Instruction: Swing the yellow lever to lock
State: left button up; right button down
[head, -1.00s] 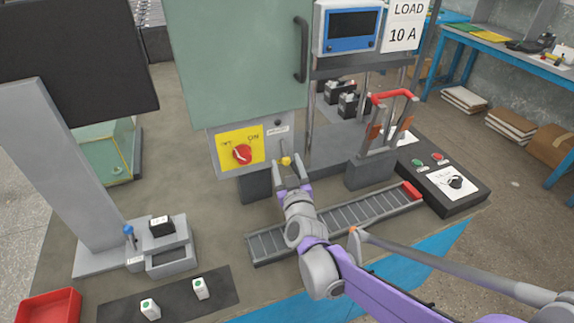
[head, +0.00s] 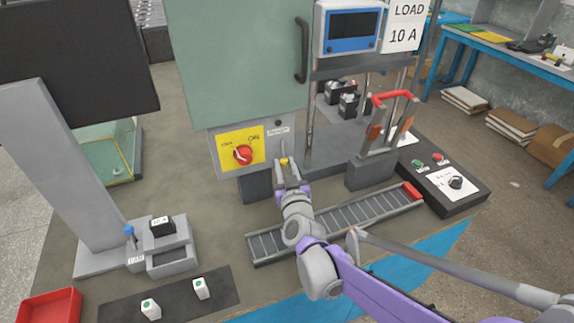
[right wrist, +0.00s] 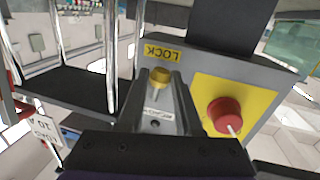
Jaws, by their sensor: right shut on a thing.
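The yellow lever's knob (head: 284,160) is on the front of the grey box below the green cabinet, to the right of the red rotary switch. It also shows in the right wrist view (right wrist: 159,75), between the fingers and beside a yellow LOCK label (right wrist: 163,53) that appears upside down. My right gripper (head: 287,166) reaches it from the front and is shut on it. The gripper's fingers (right wrist: 159,88) hide part of the lever. My left gripper is not in view.
The red rotary switch (head: 242,154) on its yellow plate is close to my right gripper. A roller track (head: 340,220) lies under my right arm. A frame with a red handle (head: 392,96) and a black control box (head: 445,180) stand to the right.

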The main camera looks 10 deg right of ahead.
jog(key=m, duration=0.1)
jog(key=a+m, duration=0.1)
jog(key=m, duration=0.1)
jog(key=shift+s+a+r+g, duration=0.15)
jog(key=shift+a+r+g, duration=0.15)
jog(key=shift+g, duration=0.1)
jog(key=m, duration=0.1)
jog(key=a+r+m, duration=0.1)
jog(key=m, duration=0.1)
jog(key=shift+s+a+g+y, duration=0.1)
jog(key=shift+s+g+y, duration=0.05)
jog(key=shift+g+y, duration=0.2)
jog(key=shift+s+a+r+m+g+y, duration=0.1)
jog(key=shift+a+r+m+y, duration=0.2)
jog(key=shift+m, duration=0.55)
jog(key=shift+w+a+r+m+g+y, duration=0.15)
jog(key=shift+r+m, duration=0.3)
jog(key=shift+m, duration=0.45)
jog(key=shift+s+a+r+m+g+y, duration=0.1)
jog(key=shift+s+a+r+m+y, duration=0.2)
jog(key=shift+m, duration=0.55)
jog(key=shift+w+d, duration=0.1)
jog(key=shift+w, duration=0.05)
jog(key=c, duration=0.6)
grip_release()
jog(key=v, duration=1.1)
